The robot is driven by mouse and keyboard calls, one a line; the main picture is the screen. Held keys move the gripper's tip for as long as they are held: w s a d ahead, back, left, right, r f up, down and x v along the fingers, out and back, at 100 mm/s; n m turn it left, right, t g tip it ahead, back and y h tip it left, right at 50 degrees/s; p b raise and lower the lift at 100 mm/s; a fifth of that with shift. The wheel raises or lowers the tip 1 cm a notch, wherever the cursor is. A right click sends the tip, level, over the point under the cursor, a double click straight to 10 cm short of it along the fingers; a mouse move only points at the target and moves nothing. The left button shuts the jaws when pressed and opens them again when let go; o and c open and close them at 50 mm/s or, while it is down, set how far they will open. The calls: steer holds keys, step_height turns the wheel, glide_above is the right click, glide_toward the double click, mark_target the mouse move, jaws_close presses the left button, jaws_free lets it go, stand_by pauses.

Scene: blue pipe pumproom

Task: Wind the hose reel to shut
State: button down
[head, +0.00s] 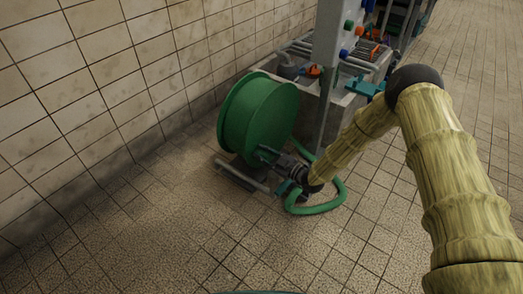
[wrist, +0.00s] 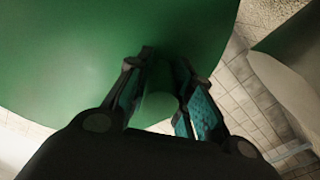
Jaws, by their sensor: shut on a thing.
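The green hose reel (head: 246,118) stands on a low frame near the tiled wall in the head view. Its flat green face (wrist: 120,45) fills the upper left of the wrist view. My gripper (head: 272,157) reaches in from the right to the front of the reel. In the wrist view my gripper (wrist: 164,90) has its dark and teal fingers on either side of a green knob (wrist: 159,106), shut on it. The knob looks like the reel's crank handle, but its joint to the reel is partly hidden by the fingers. A green hose (head: 330,203) lies in a loop on the floor.
A concrete block (head: 303,100) with pipes and a grey post (head: 335,50) with coloured buttons stands behind the reel. A tiled wall (head: 90,70) runs along the left. The tiled floor (head: 150,240) in front is clear.

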steer(key=shift+w+d+f+n, duration=0.2)
steer(key=shift+w+d+n, duration=0.05)
steer(key=shift+n, duration=0.05)
steer(key=c, duration=1.3)
jaws_free()
